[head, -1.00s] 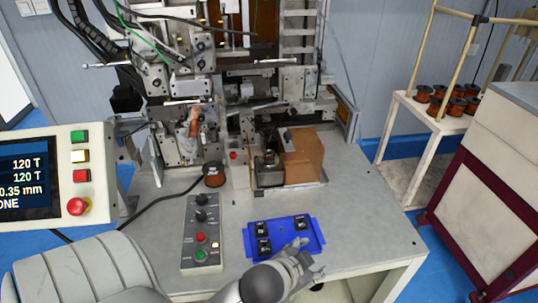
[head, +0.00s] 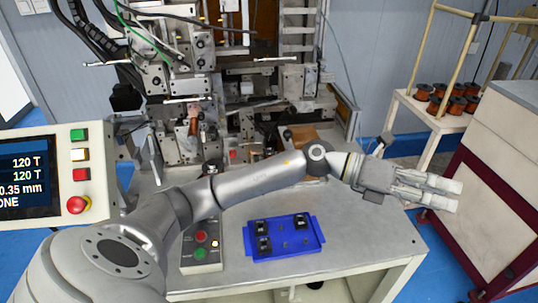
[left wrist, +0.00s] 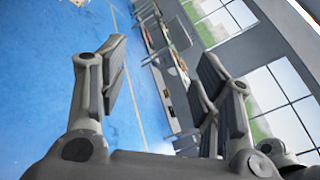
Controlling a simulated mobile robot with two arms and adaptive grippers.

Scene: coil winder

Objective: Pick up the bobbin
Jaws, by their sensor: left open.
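Three small black parts that look like bobbins sit in the blue tray (head: 284,252) on the machine table. One bobbin (head: 301,221) is at the tray's back right, one (head: 262,227) at its back left, one (head: 264,244) at its front left. My left arm reaches across the table behind the tray. My left gripper (head: 455,195) is beyond the table's right side, well away from the tray, open with nothing seen between its fingers. In the left wrist view its fingers (left wrist: 163,70) are apart over blue floor. My right gripper is not in view.
The coil winder (head: 225,110) stands behind my arm. A control box (head: 202,250) is left of the tray. Several copper spools (head: 455,100) stand on a white rack at the right, near a grey cabinet (head: 500,175). The table right of the tray is clear.

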